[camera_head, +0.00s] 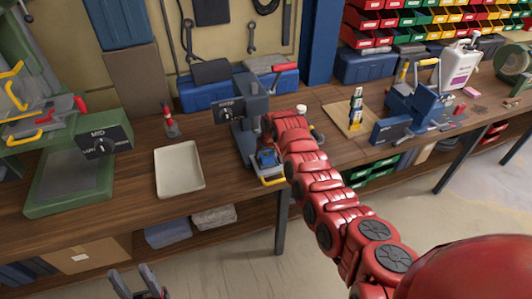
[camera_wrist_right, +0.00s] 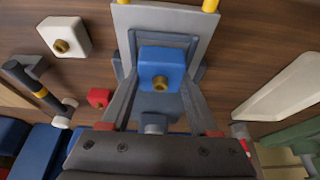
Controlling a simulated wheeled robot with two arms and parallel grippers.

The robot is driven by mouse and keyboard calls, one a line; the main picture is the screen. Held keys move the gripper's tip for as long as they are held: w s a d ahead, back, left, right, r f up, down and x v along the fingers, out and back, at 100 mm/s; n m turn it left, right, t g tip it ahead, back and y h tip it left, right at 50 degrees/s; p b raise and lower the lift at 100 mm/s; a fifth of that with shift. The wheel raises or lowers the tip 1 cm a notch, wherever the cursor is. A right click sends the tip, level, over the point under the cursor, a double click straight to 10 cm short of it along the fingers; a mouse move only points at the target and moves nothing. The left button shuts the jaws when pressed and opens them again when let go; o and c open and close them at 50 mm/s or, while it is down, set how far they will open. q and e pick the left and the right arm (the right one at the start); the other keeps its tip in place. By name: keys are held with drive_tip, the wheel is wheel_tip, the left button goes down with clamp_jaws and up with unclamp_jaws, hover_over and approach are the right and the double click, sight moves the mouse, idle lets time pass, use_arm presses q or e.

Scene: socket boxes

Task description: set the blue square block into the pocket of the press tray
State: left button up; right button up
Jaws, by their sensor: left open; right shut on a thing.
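The blue square block (camera_wrist_right: 160,58) with a brass knob sits between the fingers of my right gripper (camera_wrist_right: 160,80), which is shut on it. The block is over the grey press tray (camera_wrist_right: 165,18); I cannot tell whether it is seated in the pocket or held above it. In the head view the block (camera_head: 267,157) shows at the front of the grey press (camera_head: 245,122), above the tray's yellow handle (camera_head: 273,181). My red right arm partly hides this spot. My left gripper (camera_head: 141,283) is open and empty at the bottom, in front of the bench.
A white square block (camera_wrist_right: 64,36) and a red block (camera_wrist_right: 100,97) lie beside the press. An empty cream tray (camera_head: 179,168) stands to its left, then a green press (camera_head: 80,165). A blue vise-like machine (camera_head: 405,112) is at right. Bare bench shows around the cream tray.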

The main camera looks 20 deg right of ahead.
drive_tip(key=o, duration=1.5)
drive_tip(key=shift+r, duration=0.1)
drive_tip(key=shift+b+v, duration=0.35)
drive_tip(key=shift+v, duration=8.3)
